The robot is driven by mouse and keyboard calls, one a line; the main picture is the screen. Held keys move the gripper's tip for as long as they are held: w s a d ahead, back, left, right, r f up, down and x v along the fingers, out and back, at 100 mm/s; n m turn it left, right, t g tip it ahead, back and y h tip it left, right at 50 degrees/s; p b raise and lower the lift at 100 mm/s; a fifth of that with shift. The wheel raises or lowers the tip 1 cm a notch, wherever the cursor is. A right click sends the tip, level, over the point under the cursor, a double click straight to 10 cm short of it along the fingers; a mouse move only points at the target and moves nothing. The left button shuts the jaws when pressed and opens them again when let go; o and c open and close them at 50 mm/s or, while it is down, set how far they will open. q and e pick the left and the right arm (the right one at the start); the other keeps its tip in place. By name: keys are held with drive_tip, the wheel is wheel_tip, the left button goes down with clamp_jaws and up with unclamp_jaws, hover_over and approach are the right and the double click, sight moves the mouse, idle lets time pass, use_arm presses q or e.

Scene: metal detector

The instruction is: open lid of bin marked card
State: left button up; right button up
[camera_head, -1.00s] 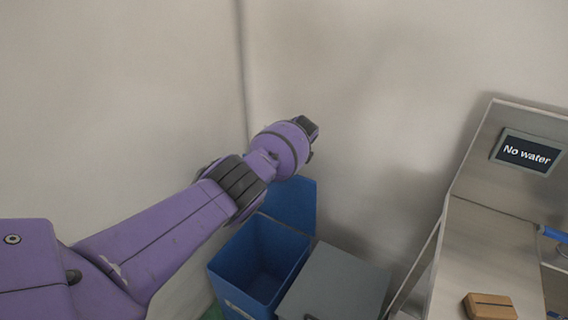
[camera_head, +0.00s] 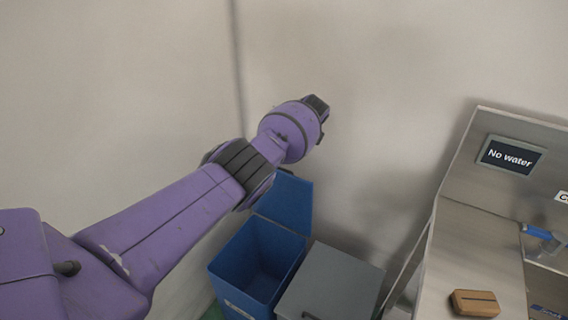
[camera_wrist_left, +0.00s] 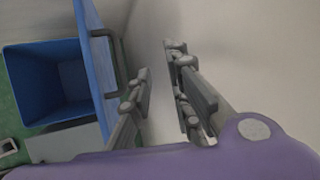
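A blue bin (camera_head: 238,270) stands open on the floor below my left arm, with its blue lid (camera_head: 288,203) raised against the wall behind. The open bin (camera_wrist_left: 45,85) also shows at the left of the left wrist view, with the raised lid (camera_wrist_left: 90,55) and its dark handle (camera_wrist_left: 103,36) beside my fingers. My left gripper (camera_wrist_left: 160,75) has its fingers apart with nothing between them, to the right of the lid. No "card" marking is readable on the bin. My right gripper is out of view.
A bin with a shut grey lid (camera_head: 335,282) stands right of the blue bin. Further right is a metal counter (camera_head: 470,245) with a "No water" sign (camera_head: 511,155) and a brown block (camera_head: 475,303). The wall is close behind the bins.

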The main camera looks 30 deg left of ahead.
use_arm(q)
drive_tip(key=s+v, duration=0.1)
drive_tip(key=v, duration=1)
drive_tip(key=shift+s+d+f, duration=0.15)
drive_tip(key=shift+s+f, duration=0.1)
drive_tip(key=shift+s, duration=0.05)
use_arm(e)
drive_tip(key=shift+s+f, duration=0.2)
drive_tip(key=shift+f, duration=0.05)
